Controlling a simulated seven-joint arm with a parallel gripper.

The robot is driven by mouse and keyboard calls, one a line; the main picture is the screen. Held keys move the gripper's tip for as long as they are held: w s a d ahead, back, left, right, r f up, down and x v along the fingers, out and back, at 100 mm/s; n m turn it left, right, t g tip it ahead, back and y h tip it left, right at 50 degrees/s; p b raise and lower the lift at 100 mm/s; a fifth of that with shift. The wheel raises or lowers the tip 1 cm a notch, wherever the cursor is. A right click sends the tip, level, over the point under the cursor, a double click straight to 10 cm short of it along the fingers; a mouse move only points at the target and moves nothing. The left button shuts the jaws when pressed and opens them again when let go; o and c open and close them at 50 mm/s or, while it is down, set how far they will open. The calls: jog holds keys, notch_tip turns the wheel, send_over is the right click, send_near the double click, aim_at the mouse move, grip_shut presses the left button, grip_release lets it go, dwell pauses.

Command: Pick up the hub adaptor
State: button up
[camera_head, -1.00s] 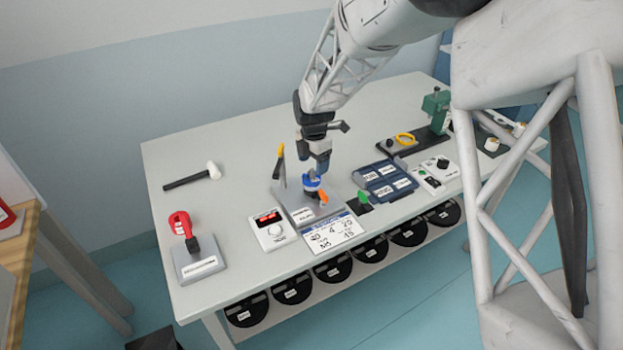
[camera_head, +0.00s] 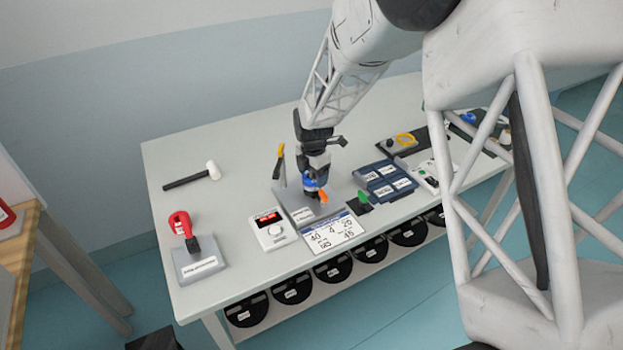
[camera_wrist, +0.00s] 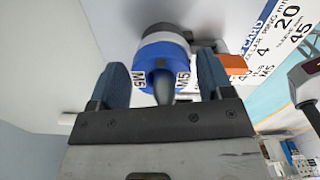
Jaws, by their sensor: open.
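A blue ring-shaped piece with white labels (camera_wrist: 161,50), which looks like the hub adaptor, sits on a dark post on a grey stand. It also shows in the head view (camera_head: 309,183), just under my gripper. An orange lever (camera_wrist: 234,64) sticks out to its right in the wrist view. My gripper (camera_wrist: 160,82) is open, with one blue finger on each side of the blue piece. Gaps seem to show between fingers and piece, but contact is hard to judge. In the head view the gripper (camera_head: 316,172) partly hides the piece.
A yellow-handled tool (camera_head: 280,165) stands close on the left. A dark blue labelled case (camera_head: 385,181) is at right.

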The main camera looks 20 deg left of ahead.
dwell(0.3)
jog(key=c, duration=0.7)
jog(key=shift+r, duration=0.1)
notch_tip(320, 180, up, 18)
dwell(0.5)
jog(key=shift+w+d, duration=0.1)
dwell(0.5)
jog(key=w+d+m, duration=0.6)
jog(key=d+m, duration=0.3)
jog(key=d, duration=0.4)
jog(key=w+d+r+m, duration=0.1)
jog(key=w+d+m, duration=0.5)
jog(key=d+m, duration=0.4)
jog(key=w+d+m, duration=0.6)
jog(key=d+m, duration=0.4)
jog(key=d, duration=0.6)
jog(key=shift+w+d+r, duration=0.2)
jog(key=shift+w+r, duration=0.1)
jog(key=shift+r, duration=0.05)
